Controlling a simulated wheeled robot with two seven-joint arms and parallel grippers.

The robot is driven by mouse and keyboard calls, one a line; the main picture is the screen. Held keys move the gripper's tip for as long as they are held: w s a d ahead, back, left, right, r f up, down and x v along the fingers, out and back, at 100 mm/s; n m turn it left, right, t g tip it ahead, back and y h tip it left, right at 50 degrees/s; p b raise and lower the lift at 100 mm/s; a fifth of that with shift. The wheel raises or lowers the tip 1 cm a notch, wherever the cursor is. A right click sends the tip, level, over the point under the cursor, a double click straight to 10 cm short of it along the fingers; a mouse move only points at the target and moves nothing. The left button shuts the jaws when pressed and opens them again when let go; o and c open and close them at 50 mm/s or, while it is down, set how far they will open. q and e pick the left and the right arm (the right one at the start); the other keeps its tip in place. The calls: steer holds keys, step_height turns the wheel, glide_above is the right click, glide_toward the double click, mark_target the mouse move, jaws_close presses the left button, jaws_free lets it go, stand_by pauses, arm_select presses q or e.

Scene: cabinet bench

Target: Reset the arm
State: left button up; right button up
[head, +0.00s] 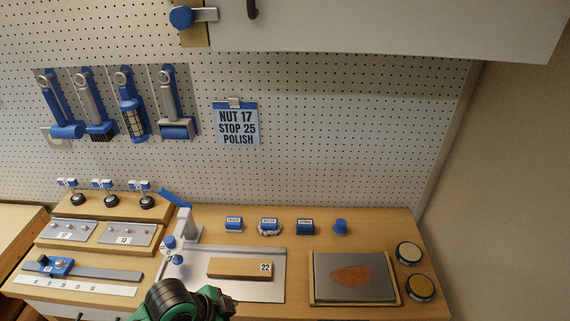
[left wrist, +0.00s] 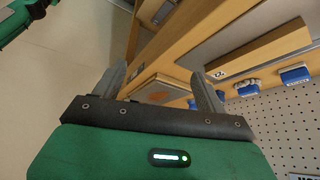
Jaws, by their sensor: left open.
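My left gripper (left wrist: 160,85) shows in the left wrist view with its two grey fingers spread apart and nothing between them. The bench lies beyond the fingers, tilted in that view. In the head view a black and green part of my own arm is at the bottom edge, in front of the bench's front edge; no fingers show there. My right gripper does not show in either view.
The bench carries a wooden block marked 22 (head: 240,268), a framed plate with an orange patch (head: 352,275), two round pads (head: 409,253), several blue-topped pieces (head: 269,225) and a blue-handled clamp (head: 187,222). Tools (head: 130,108) hang on the pegboard. A cabinet (head: 400,25) overhangs above.

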arm_select(q)
steer(key=s+a+f+n+y, duration=0.4)
steer(key=s+a+n+y, duration=0.1)
steer(key=s+a+n, duration=0.65)
step_height(320, 180, down, 31)
steer(key=s+a+f+g, duration=0.1)
steer(key=s+a+f, duration=0.1)
steer(key=s+f, duration=0.8)
steer(key=s+a+f, duration=0.1)
steer(key=s+f, duration=0.8)
steer(key=shift+s+a+f+g, duration=0.35)
steer(key=shift+a+g, duration=0.05)
